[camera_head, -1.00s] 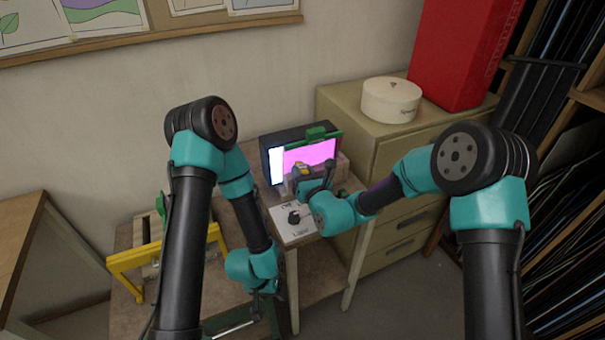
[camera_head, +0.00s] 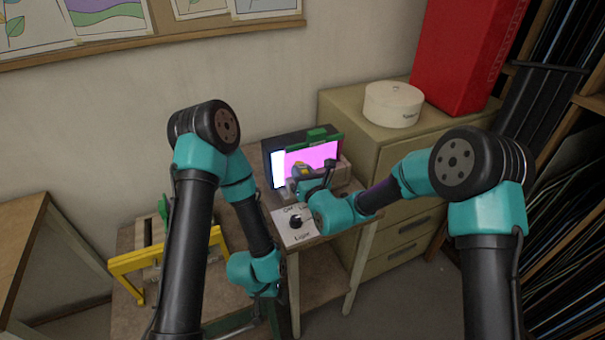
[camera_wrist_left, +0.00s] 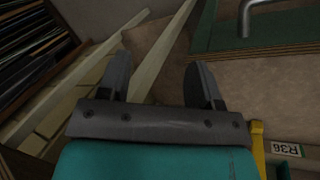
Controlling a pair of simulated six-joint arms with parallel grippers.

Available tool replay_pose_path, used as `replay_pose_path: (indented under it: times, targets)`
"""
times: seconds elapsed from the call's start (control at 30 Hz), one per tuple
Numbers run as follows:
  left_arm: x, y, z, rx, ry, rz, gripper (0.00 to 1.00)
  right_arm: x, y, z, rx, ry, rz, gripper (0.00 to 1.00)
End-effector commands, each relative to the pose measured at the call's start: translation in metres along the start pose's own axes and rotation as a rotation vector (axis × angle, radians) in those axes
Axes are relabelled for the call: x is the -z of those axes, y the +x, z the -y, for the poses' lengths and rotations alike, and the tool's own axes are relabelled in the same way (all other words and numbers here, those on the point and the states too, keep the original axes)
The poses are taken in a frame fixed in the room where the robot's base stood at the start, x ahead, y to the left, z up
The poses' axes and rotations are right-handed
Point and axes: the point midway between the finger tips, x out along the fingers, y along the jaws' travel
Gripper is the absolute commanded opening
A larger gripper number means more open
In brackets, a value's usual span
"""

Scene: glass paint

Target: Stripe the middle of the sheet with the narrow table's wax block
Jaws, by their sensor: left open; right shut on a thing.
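A bright magenta sheet (camera_head: 318,156) stands upright in the head view, with a green clamp-like piece (camera_head: 317,135) at its top and a dark panel behind. My right gripper (camera_head: 306,182) is shut at the sheet's lower left, holding a small yellow and grey piece (camera_head: 300,170), perhaps the wax block. The piece overlaps the sheet in the picture; I cannot tell whether they touch. My left gripper (camera_head: 270,292) hangs low, left of the sheet's stand. In the left wrist view its jaws (camera_wrist_left: 161,88) are open and empty.
A white panel with a black knob (camera_head: 296,222) lies in front of the sheet, close to my right wrist. A yellow frame (camera_head: 160,260) stands at the left. Drawers (camera_head: 400,235) with a round box (camera_head: 393,104) and red case (camera_head: 463,55) stand at the right.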

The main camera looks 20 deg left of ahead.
Motion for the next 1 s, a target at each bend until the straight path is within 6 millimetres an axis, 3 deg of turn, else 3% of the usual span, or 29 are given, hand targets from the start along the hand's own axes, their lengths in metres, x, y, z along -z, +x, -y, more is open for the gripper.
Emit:
replay_pose_path:
  times: [1.0]
  targets:
    - [0.0, 0.0, 0.0, 0.0, 0.0, 0.0, 0.59, -0.003, 0.012, 0.004, 0.001, 0.0, 0.001, 0.06]
